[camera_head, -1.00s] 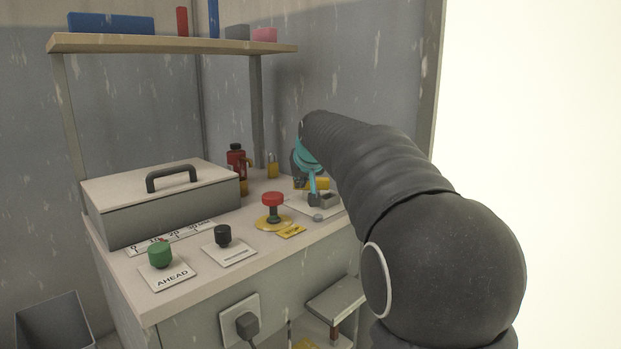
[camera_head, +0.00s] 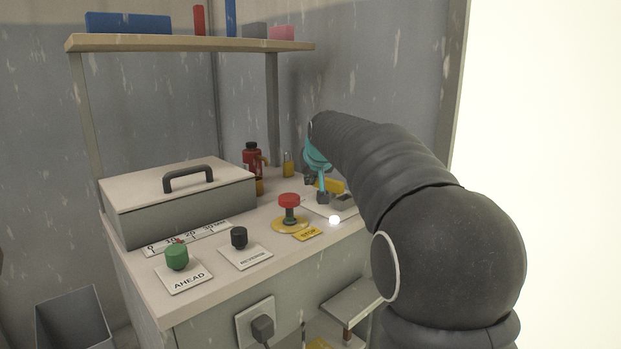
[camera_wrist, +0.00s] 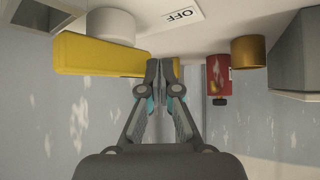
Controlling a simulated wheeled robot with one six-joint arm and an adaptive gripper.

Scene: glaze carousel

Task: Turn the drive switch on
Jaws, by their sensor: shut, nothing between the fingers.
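The drive switch shows as a yellow bar-shaped handle (camera_head: 334,186) by a grey block (camera_head: 343,203) on the far right of the bench top. In the wrist view, which is upside down, the yellow handle (camera_wrist: 95,55) runs left from my fingertips, and an OFF label (camera_wrist: 180,15) lies on the bench. My gripper (camera_head: 322,196) is shut and empty, its fingertips (camera_wrist: 162,68) at the handle's end; I cannot tell whether they touch it. A small round lamp (camera_head: 334,220) in front of the switch glows white.
A red mushroom button (camera_head: 289,200) with a STOP label stands left of the switch. Green AHEAD (camera_head: 176,257) and black (camera_head: 239,237) knobs sit near the front edge. A red bottle (camera_head: 251,160) and lidded box (camera_head: 180,203) stand behind. A shelf (camera_head: 190,43) hangs above.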

